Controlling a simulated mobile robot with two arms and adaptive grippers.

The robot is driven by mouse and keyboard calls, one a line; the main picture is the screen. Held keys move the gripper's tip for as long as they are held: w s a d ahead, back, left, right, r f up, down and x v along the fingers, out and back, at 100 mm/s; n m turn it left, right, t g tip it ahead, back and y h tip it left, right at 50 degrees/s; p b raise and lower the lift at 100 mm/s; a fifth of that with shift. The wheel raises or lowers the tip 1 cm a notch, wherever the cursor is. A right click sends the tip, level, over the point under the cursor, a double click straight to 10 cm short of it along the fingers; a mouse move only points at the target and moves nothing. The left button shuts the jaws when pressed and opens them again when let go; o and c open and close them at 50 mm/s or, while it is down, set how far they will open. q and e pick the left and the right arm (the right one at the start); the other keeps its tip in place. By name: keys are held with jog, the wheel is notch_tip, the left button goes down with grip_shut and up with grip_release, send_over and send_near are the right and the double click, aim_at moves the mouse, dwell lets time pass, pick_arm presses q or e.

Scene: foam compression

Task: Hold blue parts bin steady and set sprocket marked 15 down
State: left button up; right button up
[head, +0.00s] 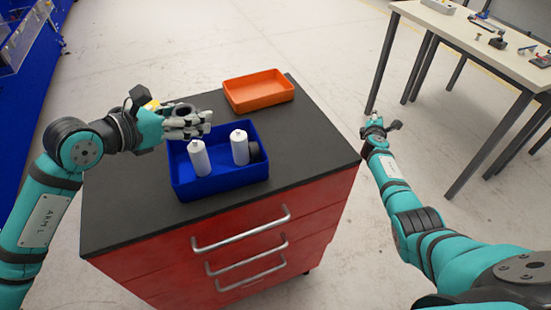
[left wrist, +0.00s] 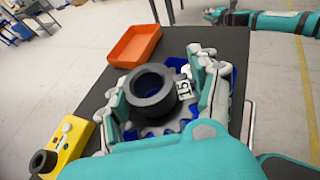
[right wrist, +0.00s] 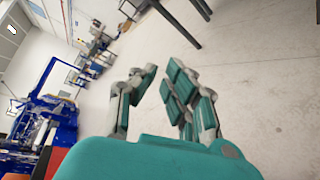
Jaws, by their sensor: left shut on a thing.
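My left gripper (head: 190,123) is shut on the dark sprocket (left wrist: 152,92), whose white label reading 15 faces the left wrist camera. It holds the sprocket over the back left part of the blue parts bin (head: 222,184); the exact height cannot be told. The bin sits on the black top of the red cabinet and holds two white bottles (head: 240,148) (head: 199,160) and a dark round part (head: 254,150). In the left wrist view the sprocket and fingers hide most of the bin. My right gripper (right wrist: 152,100) is open and empty, right of the cabinet, apart from the bin.
An orange tray (head: 258,90) stands on the cabinet top (head: 120,205) behind the bin. A yellow box with a black knob (left wrist: 72,142) lies near my left gripper. The cabinet top is clear right of the bin. A workbench (head: 470,50) with tools stands back right.

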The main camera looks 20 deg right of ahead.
notch_tip(320, 180, up, 11)
jog(key=w+n+t+h, duration=0.1)
jog(key=w+t+h, duration=0.1)
jog(key=w, duration=0.1)
jog(key=s+a+r+n+t+y, duration=0.1)
jog(key=a+r+n, duration=0.25)
jog(key=a, duration=0.35)
jog(key=s+a+r+n, duration=0.15)
jog(key=a+r, duration=0.25)
jog(key=a, duration=0.4)
pick_arm(q)
jog(key=shift+r, duration=0.1)
pick_arm(e)
jog(key=s+a+n+g+y, duration=0.1)
jog(key=s+a+n+y, duration=0.55)
jog(key=s+a, duration=0.65)
jog(key=s+a+n+y, duration=0.4)
jog(key=s+a+n, duration=0.5)
jog(key=a, duration=0.7)
jog(key=shift+m, duration=0.25)
jog(key=x, duration=1.2)
jog(key=shift+a+f, duration=0.2)
jog(key=shift+f, duration=0.1)
